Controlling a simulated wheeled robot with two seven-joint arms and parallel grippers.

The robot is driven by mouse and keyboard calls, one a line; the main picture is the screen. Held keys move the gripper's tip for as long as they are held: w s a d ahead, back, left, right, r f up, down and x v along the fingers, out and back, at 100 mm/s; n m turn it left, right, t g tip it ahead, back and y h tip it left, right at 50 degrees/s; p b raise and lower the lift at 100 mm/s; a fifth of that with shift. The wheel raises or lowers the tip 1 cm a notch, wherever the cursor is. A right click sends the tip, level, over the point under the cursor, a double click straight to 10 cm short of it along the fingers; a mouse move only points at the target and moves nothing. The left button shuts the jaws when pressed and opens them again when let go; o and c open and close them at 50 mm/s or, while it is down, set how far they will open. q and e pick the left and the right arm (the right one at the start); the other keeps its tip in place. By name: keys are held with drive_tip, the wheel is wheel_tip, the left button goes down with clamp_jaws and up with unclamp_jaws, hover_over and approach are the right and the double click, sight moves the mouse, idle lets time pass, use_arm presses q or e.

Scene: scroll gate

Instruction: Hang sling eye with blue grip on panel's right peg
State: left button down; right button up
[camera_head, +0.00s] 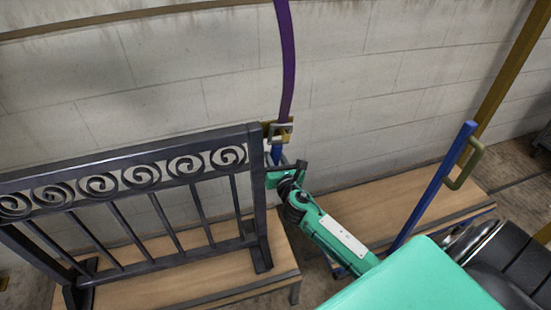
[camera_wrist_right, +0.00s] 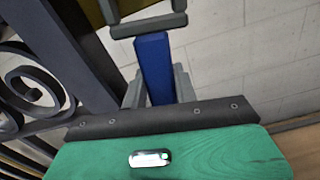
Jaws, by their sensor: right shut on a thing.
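The dark scroll panel (camera_head: 150,195) stands upright on a wooden bench. A purple sling (camera_head: 287,60) hangs from above to a grey metal eye (camera_head: 282,129) at the panel's upper right corner. A blue grip (camera_head: 276,153) is below the eye; it also shows in the right wrist view (camera_wrist_right: 154,66). My right gripper (camera_head: 278,166) is shut on the blue grip, just right of the panel post. A brass-coloured piece (camera_head: 287,136), perhaps the right peg, shows at the eye. I cannot tell whether the eye is around it or in front of it. My left gripper is not in view.
The bench (camera_head: 190,283) carries the panel; a second wooden bench (camera_head: 400,205) lies to the right. A leaning blue bar (camera_head: 435,185) with a green handle (camera_head: 466,168) stands there, near a brown post (camera_head: 505,75). A pale block wall (camera_head: 370,90) is behind.

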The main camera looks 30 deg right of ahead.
drive_tip(key=o, duration=1.4)
drive_tip(key=shift+s, duration=0.1)
drive_tip(key=shift+c, duration=0.2)
drive_tip(key=shift+a, duration=0.2)
drive_tip(key=shift+c, duration=0.5)
